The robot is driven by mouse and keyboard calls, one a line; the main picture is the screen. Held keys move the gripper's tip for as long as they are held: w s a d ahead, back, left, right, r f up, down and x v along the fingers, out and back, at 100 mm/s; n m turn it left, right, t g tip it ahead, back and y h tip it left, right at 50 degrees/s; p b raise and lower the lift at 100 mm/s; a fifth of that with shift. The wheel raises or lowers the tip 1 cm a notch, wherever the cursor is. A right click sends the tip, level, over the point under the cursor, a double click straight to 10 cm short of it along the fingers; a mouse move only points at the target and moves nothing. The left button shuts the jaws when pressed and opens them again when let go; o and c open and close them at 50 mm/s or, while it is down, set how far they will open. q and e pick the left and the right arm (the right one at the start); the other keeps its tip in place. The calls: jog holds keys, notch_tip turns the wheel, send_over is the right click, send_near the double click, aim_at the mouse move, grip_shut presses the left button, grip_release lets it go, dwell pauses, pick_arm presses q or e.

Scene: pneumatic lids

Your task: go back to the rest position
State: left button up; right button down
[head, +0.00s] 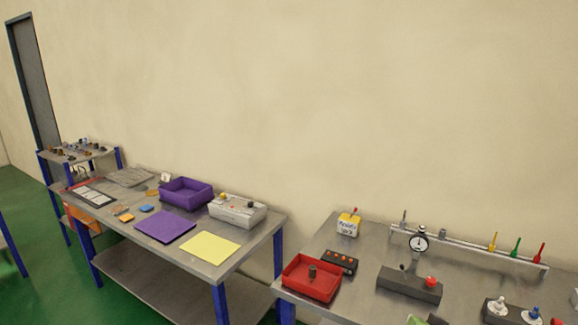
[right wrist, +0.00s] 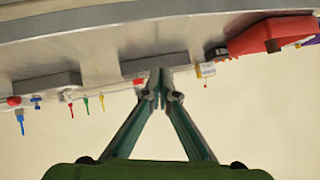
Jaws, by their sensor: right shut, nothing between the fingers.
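My right gripper (right wrist: 160,88) shows in the right wrist view, its two fingers meeting at the tips with nothing between them. It is in front of the grey bench, which fills the top of that view and looks upside down there. The fingertips overlap the bench's edge in the picture; I cannot tell how far apart they are. My left gripper is in neither view.
The right bench (head: 357,290) carries a red tray (head: 300,283), a pressure gauge (head: 419,243), a grey block (head: 400,284) and colored screwdriver-like tools. The left bench (head: 160,258) holds a purple bin (head: 172,194), a purple sheet (head: 164,227) and a yellow sheet (head: 209,247). A gap separates the benches.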

jog(key=s+a+f+n+g+y, duration=0.1)
jog(key=s+a+f+n+g, duration=0.2)
jog(key=s, duration=0.8)
jog(key=s+a+f+n+g+y, duration=0.1)
jog(key=s+a+f+n+g, duration=0.3)
jog(key=s, duration=0.7)
jog(key=s+a+f+n+y, duration=0.15)
jog(key=s+a, duration=0.35)
jog(key=s, duration=0.6)
notch_tip(320, 180, down, 30)
jog(key=s+g+b, duration=0.1)
jog(key=s+b, duration=0.1)
jog(key=b, duration=0.1)
jog(key=s+d+f+g+b, duration=0.1)
jog(key=s+d+f, duration=0.2)
jog(key=s+f, duration=1.4)
jog(key=shift+f+g+h+b, duration=0.3)
jog(key=shift+f+h+b, duration=0.15)
jog(key=shift+f, duration=0.2)
jog(key=shift+n, duration=0.25)
